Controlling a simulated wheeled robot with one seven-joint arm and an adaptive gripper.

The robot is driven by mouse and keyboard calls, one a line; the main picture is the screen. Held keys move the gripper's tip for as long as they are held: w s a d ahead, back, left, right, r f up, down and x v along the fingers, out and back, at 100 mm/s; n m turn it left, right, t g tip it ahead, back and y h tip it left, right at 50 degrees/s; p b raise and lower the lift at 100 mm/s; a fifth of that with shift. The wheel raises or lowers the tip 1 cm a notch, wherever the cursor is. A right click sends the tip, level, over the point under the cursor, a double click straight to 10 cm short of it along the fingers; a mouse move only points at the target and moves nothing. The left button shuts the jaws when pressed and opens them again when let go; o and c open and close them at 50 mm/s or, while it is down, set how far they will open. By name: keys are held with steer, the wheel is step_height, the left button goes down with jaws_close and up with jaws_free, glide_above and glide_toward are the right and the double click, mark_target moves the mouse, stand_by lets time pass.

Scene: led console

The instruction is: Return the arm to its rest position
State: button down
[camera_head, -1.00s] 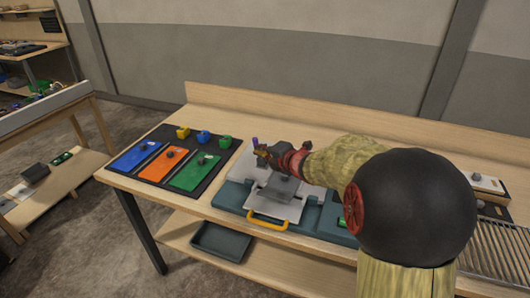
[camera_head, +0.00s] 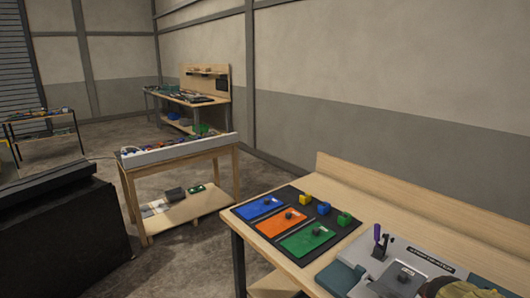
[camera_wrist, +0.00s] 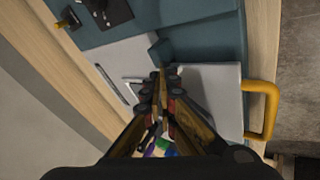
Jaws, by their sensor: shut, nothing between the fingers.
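My gripper (camera_wrist: 160,78) is shut and empty in the wrist view, its fingertips together above the teal console (camera_wrist: 215,38). A light grey plate (camera_wrist: 215,95) lies beneath the fingers, with a yellow handle (camera_wrist: 262,110) at the console's edge. In the head view the console (camera_head: 342,279) is at the lower right, cut by the frame, with a grey block (camera_head: 400,278) on its plate and a small purple upright piece (camera_head: 380,240). Only a khaki part of my arm (camera_head: 475,284) shows at the lower right corner there; my gripper is out of that view.
On the wooden bench (camera_head: 385,205), a black mat (camera_head: 277,203) holds blue, orange and green panels, with small yellow, blue and green blocks beside them. A wooden table (camera_head: 180,160) stands left across a gap of floor. A black box-like object (camera_head: 65,230) fills the lower left.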

steer(key=s+a+r+m+y, duration=0.2)
steer(key=s+a+r, duration=0.2)
steer(key=s+a, duration=0.5)
steer(key=s+a+r+m+y, duration=0.2)
steer(key=s+a+r, duration=0.3)
steer(key=s+a, duration=0.4)
steer(key=a+y, duration=0.1)
steer(key=a, duration=0.6)
steer(key=shift+a, duration=0.4)
